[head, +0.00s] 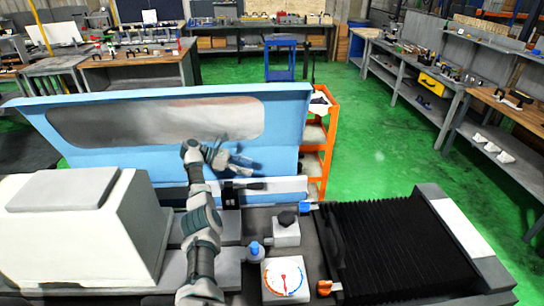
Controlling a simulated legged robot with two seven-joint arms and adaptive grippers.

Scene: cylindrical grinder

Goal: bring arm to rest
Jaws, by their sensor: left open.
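My left arm reaches up over the middle of the cylindrical grinder. My left gripper (236,161) is at its end, in front of the blue guard panel (290,120) with its long window. The gripper's fingers point right and are apart, with nothing seen between them. It is above the dark spindle part (245,187) of the grinder. My right gripper is not in view.
The grinder carries a white housing (75,225) at left, a dial gauge (284,279), a blue knob (255,250) and black bellows (395,245) at right. An orange cart (321,140) stands behind. Workbenches line the room; the green floor (385,150) is clear.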

